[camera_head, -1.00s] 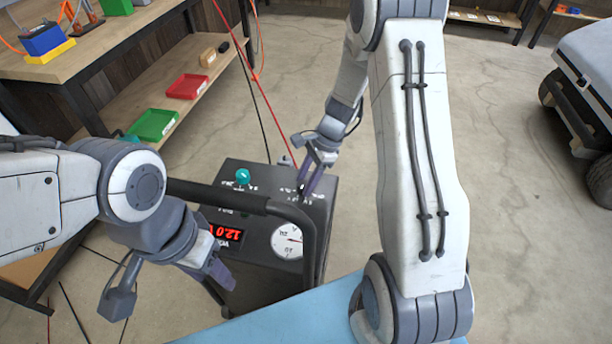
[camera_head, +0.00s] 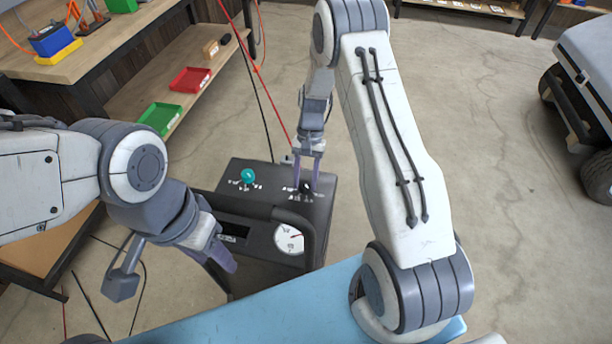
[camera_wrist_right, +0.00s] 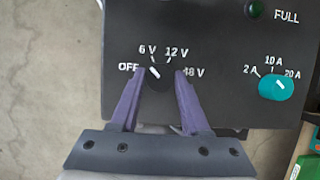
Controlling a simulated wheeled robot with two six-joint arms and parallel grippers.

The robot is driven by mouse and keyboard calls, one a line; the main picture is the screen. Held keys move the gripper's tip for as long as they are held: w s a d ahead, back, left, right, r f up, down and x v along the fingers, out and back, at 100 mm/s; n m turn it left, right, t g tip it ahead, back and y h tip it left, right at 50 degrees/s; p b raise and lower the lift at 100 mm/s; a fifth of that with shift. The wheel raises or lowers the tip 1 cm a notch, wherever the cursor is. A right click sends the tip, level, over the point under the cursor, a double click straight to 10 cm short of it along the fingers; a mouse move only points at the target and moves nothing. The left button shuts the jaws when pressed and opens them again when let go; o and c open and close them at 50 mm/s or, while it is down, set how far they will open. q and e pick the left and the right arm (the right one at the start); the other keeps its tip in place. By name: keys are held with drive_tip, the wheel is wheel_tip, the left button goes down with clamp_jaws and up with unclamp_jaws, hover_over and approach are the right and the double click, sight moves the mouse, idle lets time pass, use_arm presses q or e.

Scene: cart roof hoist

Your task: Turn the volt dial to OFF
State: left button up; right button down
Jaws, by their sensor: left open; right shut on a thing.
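The volt dial (camera_wrist_right: 155,76) is a small black knob with a white pointer line, on the dark panel of the charger cart. In the right wrist view its pointer slants up and left, toward the OFF side of its OFF, 6 V, 12 V and 48 V marks. My right gripper (camera_wrist_right: 160,92) has its purple fingers shut on the dial, one on each side. My left gripper (camera_head: 227,264) is open and empty, in front of the cart on the left.
The charger (camera_head: 262,209) has a teal amp knob (camera_head: 248,176), a round gauge (camera_head: 289,239) and a dark display (camera_head: 233,233). Its black handle bar runs along the near side. A workbench with trays stands at left; a cart with wheels is at far right.

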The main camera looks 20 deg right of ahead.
drive_tip(key=n+h, duration=0.1)
drive_tip(key=n, duration=0.2)
drive_tip(key=n+h+p, duration=0.1)
drive_tip(key=n, duration=0.1)
drive_tip(key=shift+a+n+g, duration=0.1)
drive_tip(key=shift+n+g, duration=0.3)
idle(0.4)
drive_tip(key=shift+c, duration=1.9)
unclamp_jaws()
drive_tip(key=shift+r, duration=0.1)
drive_tip(key=v, duration=1)
drive_tip(key=shift+a+r, duration=0.15)
drive_tip(key=shift+r, duration=0.05)
drive_tip(key=shift+w, duration=0.1)
